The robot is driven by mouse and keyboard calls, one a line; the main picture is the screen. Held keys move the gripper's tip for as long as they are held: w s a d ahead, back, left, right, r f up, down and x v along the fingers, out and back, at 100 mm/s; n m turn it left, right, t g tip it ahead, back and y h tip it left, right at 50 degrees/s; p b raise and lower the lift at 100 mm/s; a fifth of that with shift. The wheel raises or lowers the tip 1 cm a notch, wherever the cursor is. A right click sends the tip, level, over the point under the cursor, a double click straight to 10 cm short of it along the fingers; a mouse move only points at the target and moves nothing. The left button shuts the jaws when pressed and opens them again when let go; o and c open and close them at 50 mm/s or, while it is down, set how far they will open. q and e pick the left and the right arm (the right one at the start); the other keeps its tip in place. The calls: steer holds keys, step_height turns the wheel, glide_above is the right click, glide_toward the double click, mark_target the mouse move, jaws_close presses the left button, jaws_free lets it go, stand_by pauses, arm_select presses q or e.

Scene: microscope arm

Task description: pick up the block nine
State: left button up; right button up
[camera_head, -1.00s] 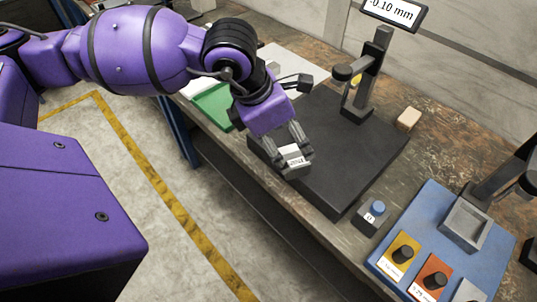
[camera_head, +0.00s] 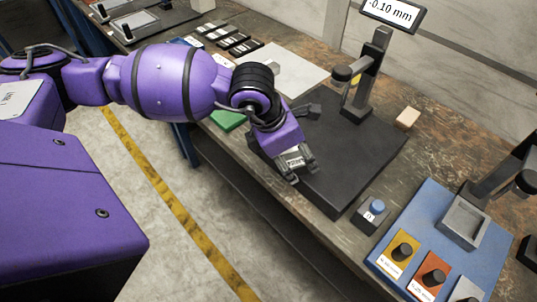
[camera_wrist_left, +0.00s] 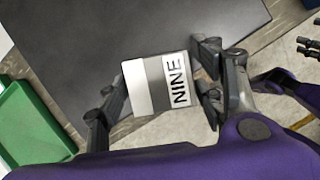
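The block nine (camera_wrist_left: 165,84) is a small white and grey block with the black word NINE on its face. It sits between the two fingers of my left gripper (camera_wrist_left: 160,82), which appear closed against its sides. In the head view my left gripper (camera_head: 297,164) holds the block (camera_head: 294,161) over the front edge of the black stand base (camera_head: 345,150). Dark jointed fingers at the right edge of the left wrist view look like my right gripper (camera_wrist_left: 309,46); its opening cannot be told.
A gauge post (camera_head: 371,70) with a display rises from the base. A tan block (camera_head: 408,118) lies behind it. A button box (camera_head: 373,214) and a blue panel (camera_head: 440,232) with knobs stand at right. A green tray (camera_head: 228,120) and white sheet (camera_head: 290,72) lie at left.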

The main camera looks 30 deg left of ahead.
arm_select(q)
steer(key=shift+r, duration=0.1)
jaws_close()
steer(key=shift+w+r, duration=0.1)
steer(key=shift+w, duration=0.05)
steer(key=shift+r, duration=0.1)
